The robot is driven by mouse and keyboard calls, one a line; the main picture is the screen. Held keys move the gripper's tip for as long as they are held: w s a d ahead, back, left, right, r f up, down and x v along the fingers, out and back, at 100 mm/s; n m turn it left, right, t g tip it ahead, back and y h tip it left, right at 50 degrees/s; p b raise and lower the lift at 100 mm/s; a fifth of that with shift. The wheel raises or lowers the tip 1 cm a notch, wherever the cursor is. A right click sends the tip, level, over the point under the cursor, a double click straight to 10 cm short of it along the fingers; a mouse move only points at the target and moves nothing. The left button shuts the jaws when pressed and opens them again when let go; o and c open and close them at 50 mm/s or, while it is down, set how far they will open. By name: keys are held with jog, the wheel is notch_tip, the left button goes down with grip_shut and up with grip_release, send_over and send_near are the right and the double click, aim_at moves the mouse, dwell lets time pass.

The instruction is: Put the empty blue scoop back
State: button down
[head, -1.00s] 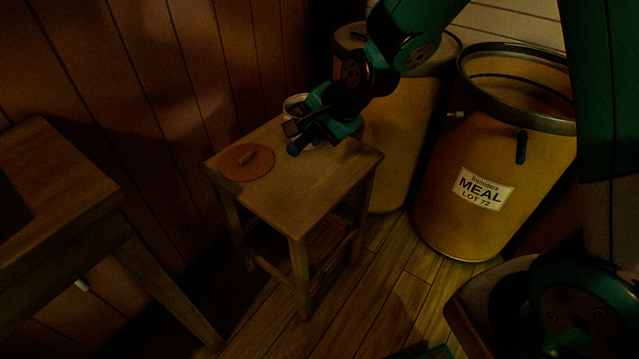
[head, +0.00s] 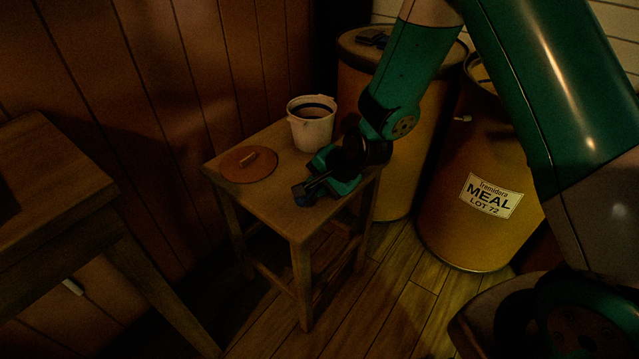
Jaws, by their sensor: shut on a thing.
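My gripper (head: 312,190) is low over the front right part of the wooden stool, right of the round lid and in front of the white bucket. It is shut on a dark blue thing (head: 302,197), of which only a small end shows at the fingertips. It looks like the blue scoop's handle; the rest is hidden by the gripper or too dark to see. I cannot tell whether it touches the stool top. A pale peg (head: 462,119) with nothing on it sticks out near the drums.
The stool (head: 285,222) holds the white bucket (head: 311,133) and a round brown lid (head: 248,166) with a small handle. The meal drum (head: 480,238) stands at the right, another drum (head: 401,185) behind the stool. A wooden table (head: 60,190) is at the left. Floor is clear in front.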

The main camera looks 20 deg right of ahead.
jog(key=shift+f, duration=0.2)
jog(key=c, duration=1)
grip_release()
jog(key=shift+o, duration=0.2)
jog(key=shift+r, duration=0.2)
jog(key=shift+s+d+r, duration=0.1)
jog(key=shift+s+r, duration=0.05)
jog(key=shift+r, duration=0.1)
jog(key=p+v, duration=0.3)
jog(key=v, duration=0.8)
jog(key=s+a+r+n+g, duration=0.2)
jog(key=s+r+n+g, duration=0.1)
jog(key=s+r+n, duration=0.5)
jog(key=s+a+r+n+g, duration=0.2)
jog(key=s+r+n, duration=0.6)
jog(key=s, duration=0.5)
jog(key=shift+a+r+n+g, duration=0.2)
jog(key=shift+a+n+g, duration=0.2)
jog(key=shift+a+n, duration=0.5)
